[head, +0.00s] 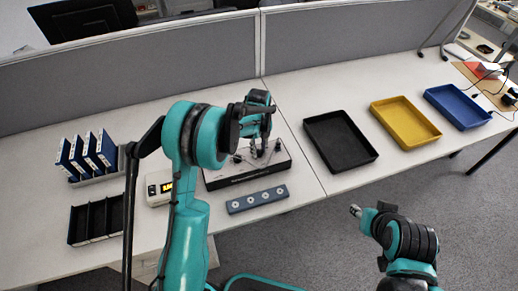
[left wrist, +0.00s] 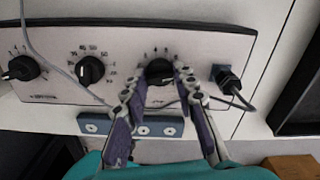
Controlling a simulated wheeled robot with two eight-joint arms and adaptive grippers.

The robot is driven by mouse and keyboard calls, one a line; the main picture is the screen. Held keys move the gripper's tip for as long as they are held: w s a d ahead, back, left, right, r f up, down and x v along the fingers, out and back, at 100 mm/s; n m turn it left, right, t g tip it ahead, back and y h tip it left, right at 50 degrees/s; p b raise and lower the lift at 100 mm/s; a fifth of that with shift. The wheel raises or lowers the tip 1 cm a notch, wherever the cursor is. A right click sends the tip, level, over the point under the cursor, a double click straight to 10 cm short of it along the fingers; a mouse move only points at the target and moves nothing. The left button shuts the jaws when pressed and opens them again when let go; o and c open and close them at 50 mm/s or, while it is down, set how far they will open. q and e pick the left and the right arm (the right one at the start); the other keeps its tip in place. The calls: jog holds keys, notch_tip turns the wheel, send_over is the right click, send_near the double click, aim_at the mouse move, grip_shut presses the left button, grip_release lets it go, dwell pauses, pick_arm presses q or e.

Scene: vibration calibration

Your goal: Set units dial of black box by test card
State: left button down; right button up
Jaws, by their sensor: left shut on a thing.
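The black box (head: 222,180) lies on the table beneath my left gripper, its panel partly hidden by the arm. In the left wrist view its pale panel (left wrist: 120,53) carries a left dial (left wrist: 22,68), a middle dial (left wrist: 90,70) and a right dial (left wrist: 159,71), with printed numbers around them. My left gripper (head: 259,128) is shut on the right dial; its fingers show either side of it in the left wrist view (left wrist: 158,88). I cannot pick out the test card for sure. My right gripper (head: 356,211) is over the floor, away from the box; its jaws are unclear.
A grey-blue strip with round holes (head: 258,198) lies before the box. A small display unit (head: 159,188), blue folders (head: 88,155) and a black divided tray (head: 96,221) stand left. Black (head: 340,140), yellow (head: 405,122) and blue (head: 458,106) trays lie right. A cable plug (left wrist: 228,80) sits beside the right dial.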

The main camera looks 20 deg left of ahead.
pick_arm(q)
jog(key=c, duration=1.2)
grip_release()
notch_tip(320, 180, up, 12)
jog(key=s+r+n+t, duration=0.2)
jog(key=s+r+n, duration=0.4)
jog(key=s+n, duration=0.1)
jog(key=s+n+t, duration=0.1)
jog(key=s+n, duration=0.5)
jog(key=s+n+t, duration=0.2)
jog(key=s+n, duration=0.4)
jog(key=s+n+t, duration=0.2)
jog(key=s+n, duration=0.5)
jog(key=shift+f, duration=0.35)
